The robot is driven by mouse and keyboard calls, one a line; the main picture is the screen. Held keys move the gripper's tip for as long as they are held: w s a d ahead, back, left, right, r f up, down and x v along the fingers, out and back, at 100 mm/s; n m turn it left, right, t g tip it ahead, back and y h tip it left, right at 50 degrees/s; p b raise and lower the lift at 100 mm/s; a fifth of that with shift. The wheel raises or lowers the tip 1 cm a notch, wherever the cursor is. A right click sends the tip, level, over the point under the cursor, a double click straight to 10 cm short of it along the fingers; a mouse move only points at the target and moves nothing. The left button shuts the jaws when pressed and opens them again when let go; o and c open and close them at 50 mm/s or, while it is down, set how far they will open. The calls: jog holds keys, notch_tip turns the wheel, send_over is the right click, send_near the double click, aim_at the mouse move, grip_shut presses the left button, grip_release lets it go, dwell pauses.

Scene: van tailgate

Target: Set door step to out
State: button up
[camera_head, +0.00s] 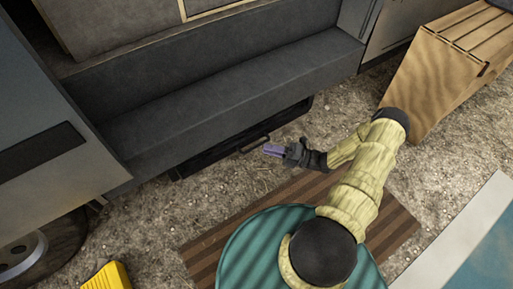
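The door step (205,161) shows as a dark, low panel under the van's grey sill. A thin dark handle (255,143) sticks out from its front edge toward me. Most of the step is hidden beneath the sill. How far it is slid out is hard to tell. My gripper (270,150), with purple fingers, is just right of the handle, its tips close to the handle's near end. Whether the fingers touch it cannot be told. The fingers look close together, but the gap between them does not show clearly.
A slatted wooden crate (440,75) stands at the upper right. A brown striped mat (225,245) lies on gravel under my body. A yellow object (108,276) is at the bottom left near a van wheel (25,250). A pale-edged blue surface (480,255) is at lower right.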

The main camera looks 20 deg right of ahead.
aim_at(256, 146)
jog(key=b+x, duration=0.2)
jog(key=x, duration=0.3)
jog(key=shift+w+a, duration=0.15)
jog(key=shift+a, duration=0.15)
grip_shut()
